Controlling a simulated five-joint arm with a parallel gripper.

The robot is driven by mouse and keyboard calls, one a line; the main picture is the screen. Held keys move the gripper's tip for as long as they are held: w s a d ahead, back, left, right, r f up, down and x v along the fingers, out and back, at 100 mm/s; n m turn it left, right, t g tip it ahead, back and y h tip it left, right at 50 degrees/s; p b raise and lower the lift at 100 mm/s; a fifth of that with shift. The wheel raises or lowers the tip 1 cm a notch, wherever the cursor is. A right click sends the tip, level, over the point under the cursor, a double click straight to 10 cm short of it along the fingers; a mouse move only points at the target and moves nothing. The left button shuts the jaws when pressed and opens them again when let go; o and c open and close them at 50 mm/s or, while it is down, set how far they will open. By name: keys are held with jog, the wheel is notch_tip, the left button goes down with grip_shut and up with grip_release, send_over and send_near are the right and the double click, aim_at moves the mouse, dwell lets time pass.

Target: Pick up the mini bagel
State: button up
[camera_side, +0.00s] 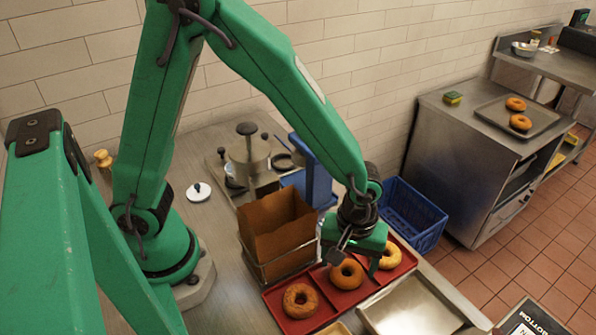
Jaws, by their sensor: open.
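Three ring-shaped bagels lie in a row on a red sectioned tray. A brown one (301,300) is in the left section, a brown one (347,274) is in the middle, and a paler one (388,257) is toward the right. My gripper (358,260) points down over the tray (322,282), its fingers spread near the middle and right bagels. One finger overlaps the edge of the middle bagel in this view, and the other is close to the pale one. I cannot tell whether either finger touches a bagel. Nothing is visibly held.
A brown box in a wire rack (277,230) stands just left of the tray. A blue upright device (319,178) stands behind it. A metal pan (408,308) lies in front. A blue crate (412,216) is behind right. A white lid (198,191) lies left.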

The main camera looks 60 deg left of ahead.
jog(key=shift+f, duration=1.2)
jog(key=shift+c, duration=0.2)
jog(key=c, duration=0.7)
